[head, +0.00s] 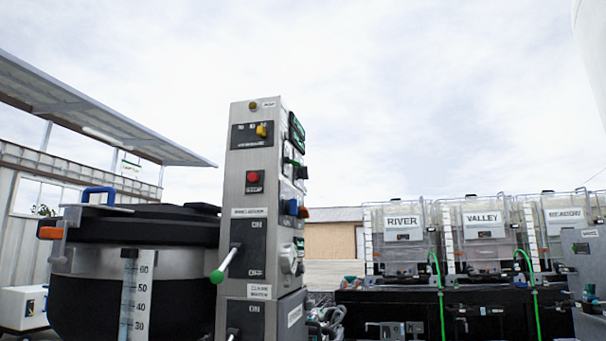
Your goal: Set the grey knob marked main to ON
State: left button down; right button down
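A tall grey metal control column (235,180) stands left of centre. On its right-hand side face is a light grey round knob (289,260), seen at a steep angle. I cannot read a "main" label beside it, nor its setting. The column's front has a black ON/OFF plate (254,250) with a green-tipped lever (222,272) slanting down to the left. A second ON plate (254,320) below is cut off by the frame. Neither of my grippers is in view.
The front also has a yellow selector (261,130) and red button (253,177); a blue knob (291,207) is on the side. A large black-lidded vessel (140,225) stands close left. Clear totes labelled RIVER (403,235) and VALLEY (483,228) stand right.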

aim_at(303, 170)
jog(key=i+l+u, duration=0.4)
jog(key=l, duration=0.2)
jog(key=l+u, duration=0.15)
jog(key=l, duration=0.15)
jog(key=i+l+u, duration=0.2)
jog(key=l, duration=0.15)
jog(key=l+u, duration=0.2)
jog(key=l, duration=0.2)
jog(key=i, duration=0.05)
